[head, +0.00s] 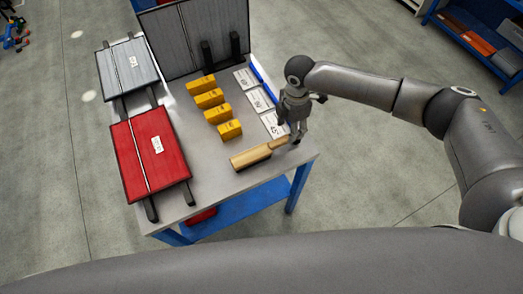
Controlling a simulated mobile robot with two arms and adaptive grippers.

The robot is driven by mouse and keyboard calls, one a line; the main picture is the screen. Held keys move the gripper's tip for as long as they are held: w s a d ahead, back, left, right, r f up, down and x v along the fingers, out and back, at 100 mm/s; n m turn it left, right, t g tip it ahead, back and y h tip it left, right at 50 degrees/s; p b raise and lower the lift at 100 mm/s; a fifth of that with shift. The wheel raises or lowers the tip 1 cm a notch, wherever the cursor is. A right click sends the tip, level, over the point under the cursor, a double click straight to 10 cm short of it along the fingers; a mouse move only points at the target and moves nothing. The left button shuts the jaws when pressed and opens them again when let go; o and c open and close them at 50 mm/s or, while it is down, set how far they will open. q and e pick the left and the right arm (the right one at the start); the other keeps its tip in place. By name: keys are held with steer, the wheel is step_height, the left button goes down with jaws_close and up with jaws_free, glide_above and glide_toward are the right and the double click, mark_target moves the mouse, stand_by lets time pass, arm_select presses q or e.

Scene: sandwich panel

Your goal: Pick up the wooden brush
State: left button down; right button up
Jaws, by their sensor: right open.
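The wooden brush (251,157) lies near the front right corner of the table, its light wooden handle pointing to the upper right. My right gripper (296,139) is above the right corner of the table, pointing down, with its fingers close to the handle end of the brush. It is open, and I cannot tell whether the handle lies between the fingers. My left gripper is not in view.
The grey table (205,185) holds several yellow blocks (230,130), white cards (273,124), a red panel (150,150) and a grey panel (127,65) on the left. A larger dark panel (190,35) stands upright at the back. Open floor lies right of the table.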

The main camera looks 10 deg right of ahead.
steer(key=f, duration=0.1)
steer(key=f+p, duration=0.1)
steer(key=f, duration=0.2)
steer(key=shift+s+d+f+p, duration=0.15)
steer(key=shift+d+f+p, duration=0.15)
steer(key=shift+f, duration=0.55)
jaws_close()
